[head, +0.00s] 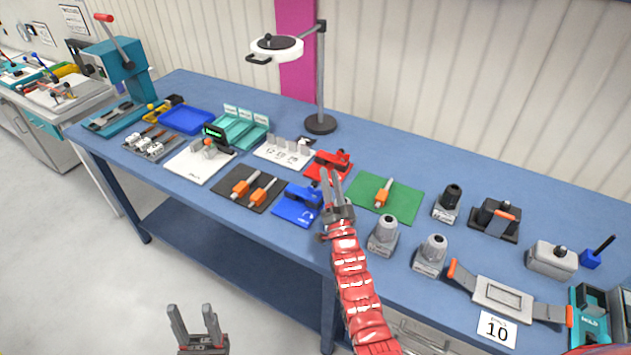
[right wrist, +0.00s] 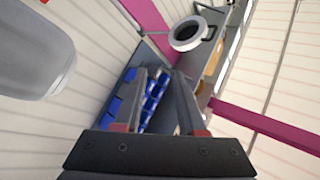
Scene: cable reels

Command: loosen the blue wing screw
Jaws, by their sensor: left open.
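A blue fixture (head: 298,204) lies at the front edge of the blue table, near the middle in the head view. A small raised blue part shows on its right side, but I cannot make out a wing screw on it. My right gripper (head: 331,179) is just right of the blue fixture, above the table, with its fingers apart and nothing between them. In the right wrist view its fingers (right wrist: 166,75) are also apart, with blue shapes behind them. My left gripper (head: 195,315) is open and empty, low in front of the table, far from the fixture.
A red fixture (head: 330,165) sits behind the blue one, and a green mat (head: 388,198) with an orange-handled tool is to the right. A dark mat (head: 246,192) is left. Grey-topped blocks (head: 384,235) stand right of my right arm.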

